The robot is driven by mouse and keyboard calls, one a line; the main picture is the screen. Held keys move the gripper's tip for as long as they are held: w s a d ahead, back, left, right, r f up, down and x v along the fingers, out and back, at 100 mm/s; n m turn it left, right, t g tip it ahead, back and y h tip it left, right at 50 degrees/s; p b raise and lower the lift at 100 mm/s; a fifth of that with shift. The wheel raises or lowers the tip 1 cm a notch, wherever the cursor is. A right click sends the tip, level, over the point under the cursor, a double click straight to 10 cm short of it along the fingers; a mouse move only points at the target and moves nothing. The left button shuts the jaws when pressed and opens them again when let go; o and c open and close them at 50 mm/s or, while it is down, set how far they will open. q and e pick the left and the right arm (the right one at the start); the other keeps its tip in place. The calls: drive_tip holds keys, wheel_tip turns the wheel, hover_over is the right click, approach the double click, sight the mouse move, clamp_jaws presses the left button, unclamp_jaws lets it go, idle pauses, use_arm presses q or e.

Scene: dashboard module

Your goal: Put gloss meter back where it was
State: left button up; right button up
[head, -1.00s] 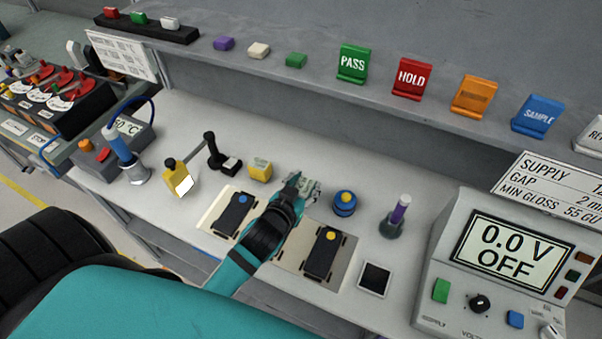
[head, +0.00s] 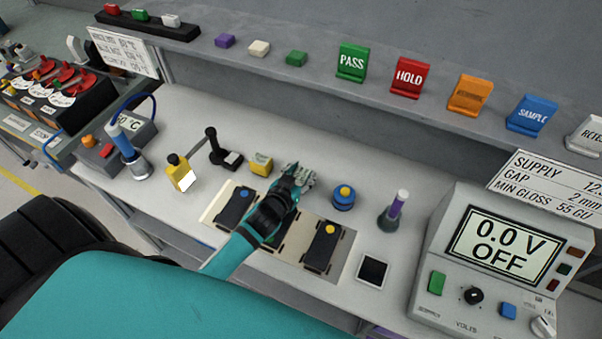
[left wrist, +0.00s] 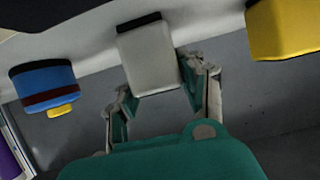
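A pale grey-white block with a dark top edge, which I take to be the gloss meter (left wrist: 150,58), shows in the left wrist view between and just beyond my left fingertips. My left gripper (left wrist: 155,95) is open around its near end; whether a finger touches it I cannot tell. In the head view my left gripper (head: 300,180) is over the bench between a yellow block (head: 261,164) and a blue round item with a yellow top (head: 344,197), and it hides most of the block. My right gripper is not in view.
Below the gripper lies a fixture board (head: 345,255) with dark modules, partly under my arm. A shelf (head: 320,75) with coloured signs overhangs behind.

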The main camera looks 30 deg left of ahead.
use_arm(q)
drive_tip(key=o, duration=0.5)
drive_tip(key=shift+c, duration=0.2)
drive_tip(key=shift+r, duration=0.2)
drive_tip(key=v, duration=0.5)
drive_tip(key=b+v, duration=0.1)
drive_tip(key=v, duration=0.4)
drive_tip(key=shift+s+f+b, duration=0.1)
drive_tip(key=shift+s+b, duration=0.2)
drive_tip(key=shift+s, duration=0.05)
drive_tip(key=shift+s+r, duration=0.4)
drive_tip(key=shift+s, duration=0.2)
drive_tip(key=shift+d+f, duration=0.1)
